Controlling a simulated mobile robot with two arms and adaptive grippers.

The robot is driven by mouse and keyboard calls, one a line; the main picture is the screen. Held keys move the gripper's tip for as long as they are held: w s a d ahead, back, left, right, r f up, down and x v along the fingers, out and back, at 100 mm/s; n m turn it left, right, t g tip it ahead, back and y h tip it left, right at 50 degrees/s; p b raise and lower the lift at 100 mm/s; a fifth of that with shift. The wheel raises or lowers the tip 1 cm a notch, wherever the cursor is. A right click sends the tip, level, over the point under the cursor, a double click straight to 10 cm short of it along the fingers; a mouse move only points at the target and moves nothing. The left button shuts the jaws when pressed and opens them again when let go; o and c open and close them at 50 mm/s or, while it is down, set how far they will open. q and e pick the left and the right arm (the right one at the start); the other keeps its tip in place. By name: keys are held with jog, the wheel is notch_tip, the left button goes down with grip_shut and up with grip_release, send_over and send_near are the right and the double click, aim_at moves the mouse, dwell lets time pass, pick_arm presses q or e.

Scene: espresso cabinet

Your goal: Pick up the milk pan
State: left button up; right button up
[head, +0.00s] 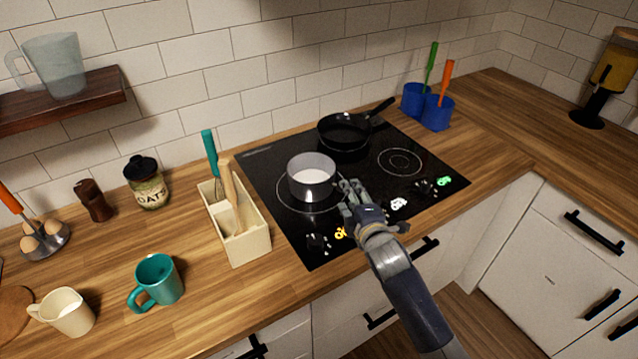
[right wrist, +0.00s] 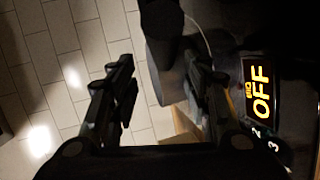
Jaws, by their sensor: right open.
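The milk pan (head: 312,180) is a small grey pan standing upright on the left part of the black hob (head: 275,160). Its handle is hidden or hard to make out in the head view. My right gripper (head: 349,190) is just right of the pan, its fingers close to the pan's side. In the right wrist view my right gripper (right wrist: 160,80) has its two fingers spread apart. A dark rounded shape, possibly the pan's handle, lies between and beyond them, nearer the right finger; I cannot tell whether they touch. My left gripper is not in view.
A black frying pan (head: 345,132) stands behind on the hob. A wooden utensil box (head: 252,240) is left of the hob. Blue utensil pots (head: 437,112) stand at the back right. A teal mug (head: 160,279) and oats jar (head: 149,186) are farther left. The right counter has free room.

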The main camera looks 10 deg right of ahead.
jog(key=shift+f+p+x, duration=0.1)
jog(key=shift+p+x, duration=0.3)
jog(key=shift+x, duration=0.8)
jog(key=shift+f+p+x, duration=0.15)
jog(key=shift+p+x, duration=0.2)
jog(key=shift+x, duration=0.8)
jog(key=shift+w+f, duration=0.2)
jog(key=shift+w, duration=0.2)
grip_shut()
jog(key=shift+r, duration=0.3)
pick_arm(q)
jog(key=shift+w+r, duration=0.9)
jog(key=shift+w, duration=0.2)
pick_arm(e)
jog(key=shift+w, duration=0.1)
